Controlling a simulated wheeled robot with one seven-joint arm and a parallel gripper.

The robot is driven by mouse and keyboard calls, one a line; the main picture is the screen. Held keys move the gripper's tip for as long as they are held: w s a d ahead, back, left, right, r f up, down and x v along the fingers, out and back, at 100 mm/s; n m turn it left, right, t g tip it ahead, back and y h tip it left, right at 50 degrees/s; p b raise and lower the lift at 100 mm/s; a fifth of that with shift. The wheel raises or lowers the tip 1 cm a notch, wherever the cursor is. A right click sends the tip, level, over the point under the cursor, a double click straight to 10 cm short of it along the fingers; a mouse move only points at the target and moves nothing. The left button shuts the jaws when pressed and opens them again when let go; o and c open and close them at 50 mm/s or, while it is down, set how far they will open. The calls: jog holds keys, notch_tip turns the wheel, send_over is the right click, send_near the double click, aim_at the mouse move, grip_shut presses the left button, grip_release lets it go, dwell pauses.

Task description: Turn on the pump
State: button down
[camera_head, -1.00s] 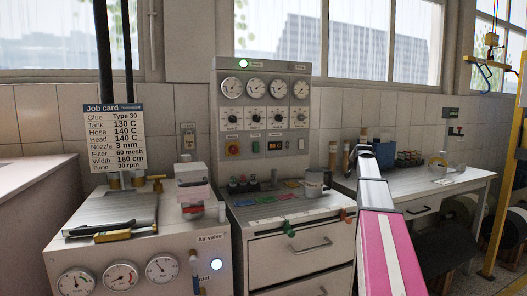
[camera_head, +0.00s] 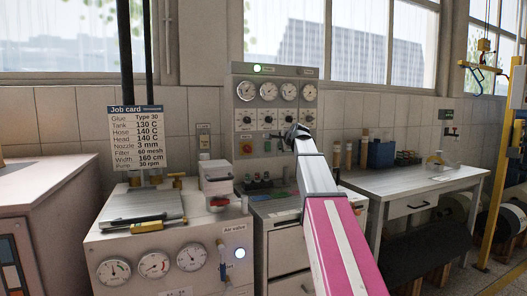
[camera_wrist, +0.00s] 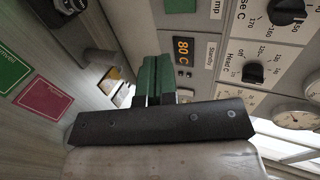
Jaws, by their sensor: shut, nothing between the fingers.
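The grey control panel (camera_head: 246,118) has dials, knobs and a lower row of controls. A small green control (camera_head: 267,146) sits right of a red button on a yellow plate (camera_head: 247,148). In the wrist view, a green block (camera_wrist: 180,6) stands at the top edge beside a cut-off label ending in "mp" (camera_wrist: 214,9). The display (camera_wrist: 182,48) reads 80 C, with a "Standby" label (camera_wrist: 210,52) beside it. My gripper (camera_head: 297,130) is in front of the panel's lower right part. Its green fingers (camera_wrist: 152,72) are shut and empty, near the display; contact cannot be told.
A job card (camera_head: 138,130) stands at left above the glue tank unit with gauges (camera_head: 154,264). A white workbench (camera_head: 414,181) with bottles and a blue box (camera_head: 381,154) is at right. My arm hides part of the cabinet (camera_head: 282,245) below the panel.

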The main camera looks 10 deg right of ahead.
aim_at(268, 151)
jog(key=x, duration=0.9)
jog(key=r+x, duration=0.1)
jog(key=x, duration=0.3)
jog(key=shift+w+a+f, duration=0.1)
jog(key=shift+w+a, duration=0.05)
jog(key=shift+w, duration=0.35)
